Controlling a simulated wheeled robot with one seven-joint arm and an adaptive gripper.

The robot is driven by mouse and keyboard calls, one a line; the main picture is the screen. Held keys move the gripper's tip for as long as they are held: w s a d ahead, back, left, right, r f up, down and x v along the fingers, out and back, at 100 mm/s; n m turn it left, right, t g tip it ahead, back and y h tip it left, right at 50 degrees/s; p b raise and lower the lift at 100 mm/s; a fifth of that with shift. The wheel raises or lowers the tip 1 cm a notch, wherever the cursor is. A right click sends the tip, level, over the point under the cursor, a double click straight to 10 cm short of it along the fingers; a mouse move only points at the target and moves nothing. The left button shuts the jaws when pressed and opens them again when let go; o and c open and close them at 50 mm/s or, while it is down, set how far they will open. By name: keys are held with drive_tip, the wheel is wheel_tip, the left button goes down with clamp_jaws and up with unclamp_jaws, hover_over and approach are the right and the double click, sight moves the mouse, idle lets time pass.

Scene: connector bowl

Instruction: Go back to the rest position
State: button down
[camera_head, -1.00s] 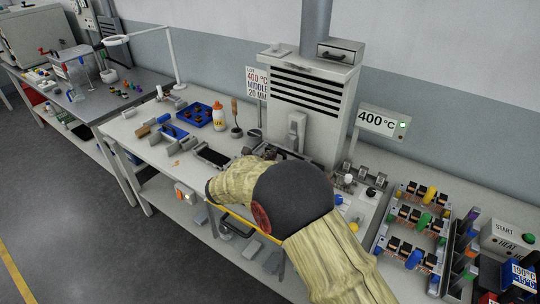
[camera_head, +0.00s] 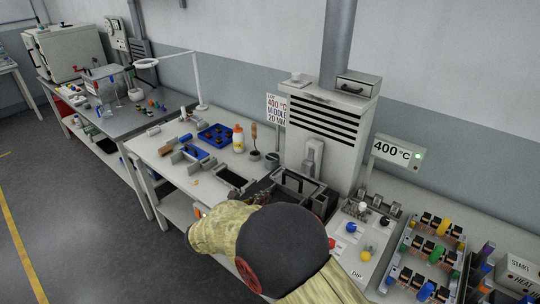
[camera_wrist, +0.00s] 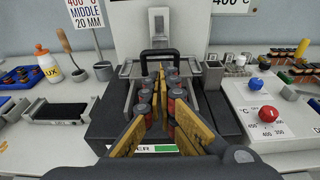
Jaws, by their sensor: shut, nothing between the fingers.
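In the wrist view my gripper (camera_wrist: 160,92) shows as two long yellow-and-black fingers. Their tips are close together, and nothing is held between them. Beyond and around the fingers is a dark machine (camera_wrist: 112,112) with a grey frame and a black handle (camera_wrist: 160,54). Several red-and-grey cylinders show on both sides of the fingers. I cannot tell whether the fingers touch any of them. In the head view my arm (camera_head: 280,245), in a pale sleeve with a dark round joint, stands in front of the machine (camera_head: 300,184) and hides my gripper.
A grey tower (camera_head: 325,135) stands behind the machine. To the right are a control panel with knobs (camera_head: 362,232) and racks of coloured parts (camera_head: 430,240). To the left are a shallow black tray (camera_head: 232,178), a bottle (camera_head: 238,140) and a blue tray (camera_head: 215,135). Floor is open at the left.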

drive_tip(key=s+d+f+m+g, duration=0.4)
drive_tip(key=s+f+m, duration=0.1)
drive_tip(key=s+f, duration=0.25)
drive_tip(key=s+d+r+m+g+y, duration=0.2)
drive_tip(key=s+d+m+g, duration=0.4)
drive_tip(key=s, duration=0.5)
drive_tip(key=s+d+r+m+y, duration=0.2)
drive_tip(key=s+r+m+y, duration=0.25)
drive_tip(key=s+m, duration=0.25)
drive_tip(key=s+d+r+m+y, duration=0.3)
drive_tip(key=s+r+m, duration=0.25)
drive_tip(key=s, duration=0.25)
drive_tip(key=s+d+r+m+t, duration=0.3)
drive_tip(key=d+r+m, duration=0.2)
drive_tip(key=r, duration=0.2)
drive_tip(key=shift+s+d, duration=0.25)
drive_tip(key=shift+r, duration=0.1)
